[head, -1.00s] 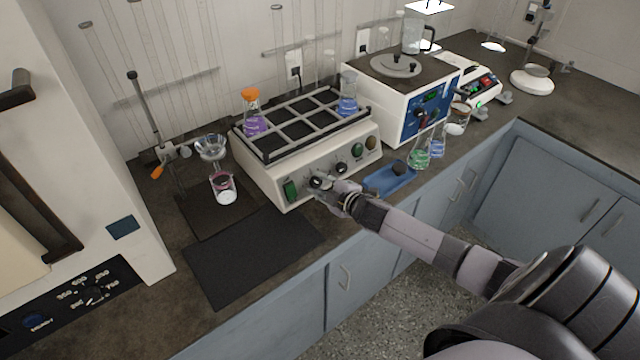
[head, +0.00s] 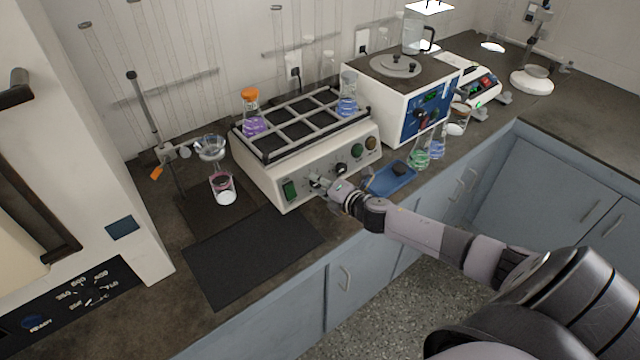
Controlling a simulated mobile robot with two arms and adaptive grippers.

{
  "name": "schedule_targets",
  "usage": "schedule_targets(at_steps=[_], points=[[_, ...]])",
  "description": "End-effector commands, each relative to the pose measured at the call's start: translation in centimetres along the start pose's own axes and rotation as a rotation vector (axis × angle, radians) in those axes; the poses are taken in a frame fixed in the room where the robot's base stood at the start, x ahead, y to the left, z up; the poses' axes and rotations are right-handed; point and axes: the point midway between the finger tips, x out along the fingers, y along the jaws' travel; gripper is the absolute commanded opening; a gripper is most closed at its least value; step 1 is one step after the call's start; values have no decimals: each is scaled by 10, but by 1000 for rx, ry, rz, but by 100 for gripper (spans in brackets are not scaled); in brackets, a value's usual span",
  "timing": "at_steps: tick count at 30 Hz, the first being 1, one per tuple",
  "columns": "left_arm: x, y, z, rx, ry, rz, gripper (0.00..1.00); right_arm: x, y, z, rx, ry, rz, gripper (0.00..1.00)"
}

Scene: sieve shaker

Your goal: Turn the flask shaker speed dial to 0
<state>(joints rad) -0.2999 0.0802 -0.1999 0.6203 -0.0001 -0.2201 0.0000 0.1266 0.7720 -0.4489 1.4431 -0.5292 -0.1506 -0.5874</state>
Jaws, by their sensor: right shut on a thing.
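The flask shaker (head: 262,175) is a cream box with a black rack (head: 305,119) on top and a front panel of controls. On its panel are a green rocker switch (head: 290,190), a black knob (head: 341,169), a green button (head: 357,151) and a brown one (head: 372,143). My right gripper (head: 316,183) is at the panel between the green switch and the black knob. It is shut on the dial there, which its fingers mostly hide. The dial's setting cannot be read. My left gripper is not in view.
An orange-capped purple flask (head: 252,112) and a blue flask (head: 347,95) stand in the rack. A blue tray (head: 391,180) lies right of my gripper. A dark mat (head: 245,255) lies in front. Green and blue flasks (head: 419,152) stand near the counter edge.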

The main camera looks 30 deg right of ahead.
Motion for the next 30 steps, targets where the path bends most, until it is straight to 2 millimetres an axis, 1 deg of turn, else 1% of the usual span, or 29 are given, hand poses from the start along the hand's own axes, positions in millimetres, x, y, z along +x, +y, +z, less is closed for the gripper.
schedule_targets(at_steps=[3,9,23,24,30], points=[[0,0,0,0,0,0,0,0,0,0,-52,2,0,0],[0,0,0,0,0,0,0,0,0,0,-101,4,1,0],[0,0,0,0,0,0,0,0,0,0,-117,5,1,0],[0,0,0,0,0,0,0,0,0,0,-117,5,1,28],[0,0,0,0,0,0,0,0,0,0,-115,5,1,41]])
